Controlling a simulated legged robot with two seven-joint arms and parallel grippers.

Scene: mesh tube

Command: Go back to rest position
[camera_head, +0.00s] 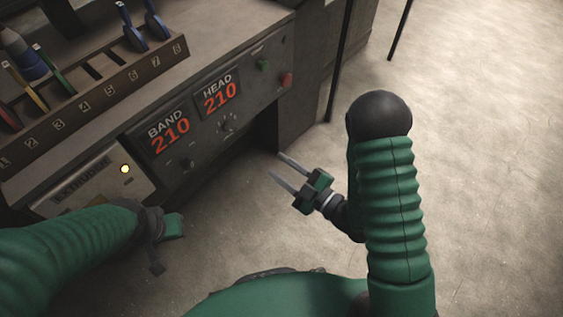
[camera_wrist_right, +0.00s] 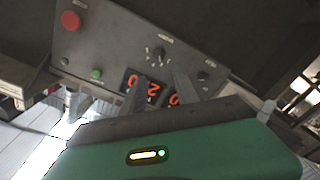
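My right gripper (camera_head: 281,171) is in front of the machine, over the floor, with its two pale fingers apart and nothing between them. In the right wrist view its fingers (camera_wrist_right: 162,92) show spread in front of the control panel. The right forearm is bent down from a dark elbow. My left arm comes in from the left, low in front of the extruder box, with its gripper (camera_head: 165,240) partly hidden. I cannot tell how its fingers stand.
The control panel (camera_head: 232,135) reads BAND 210 and HEAD 210, with a green and a red button (camera_head: 286,79). A numbered rack (camera_head: 85,108) holds several tools. The extruder box (camera_head: 95,188) has a lit yellow lamp. Floor (camera_head: 480,130) at the right is clear.

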